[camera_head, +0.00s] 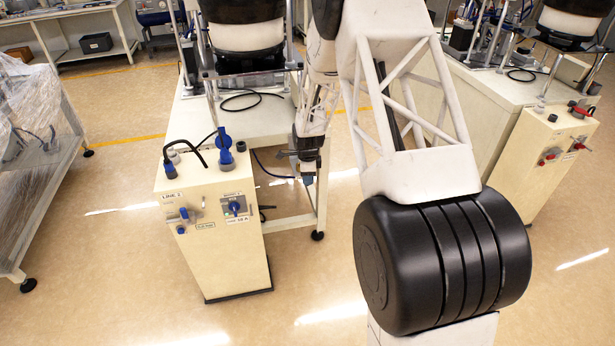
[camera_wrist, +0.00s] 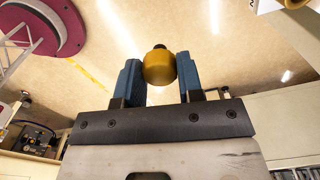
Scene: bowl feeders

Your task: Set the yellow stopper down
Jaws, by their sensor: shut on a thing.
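The yellow stopper (camera_wrist: 159,69) shows in the wrist view as a rounded amber-yellow piece with a small dark tip. It sits between the two blue fingers of my gripper (camera_wrist: 157,76), near their ends. My gripper is shut on it and holds it with floor visible behind. In the head view my gripper (camera_head: 307,174) hangs to the right of a cream control box. The stopper cannot be made out there.
The cream control box (camera_head: 212,245) carries blue and grey knobs, plugs and a black cable on top. A feeder table (camera_head: 258,120) stands behind it. A similar box (camera_head: 545,165) stands at right. A wrapped rack (camera_head: 35,180) is at left. Open floor lies in front.

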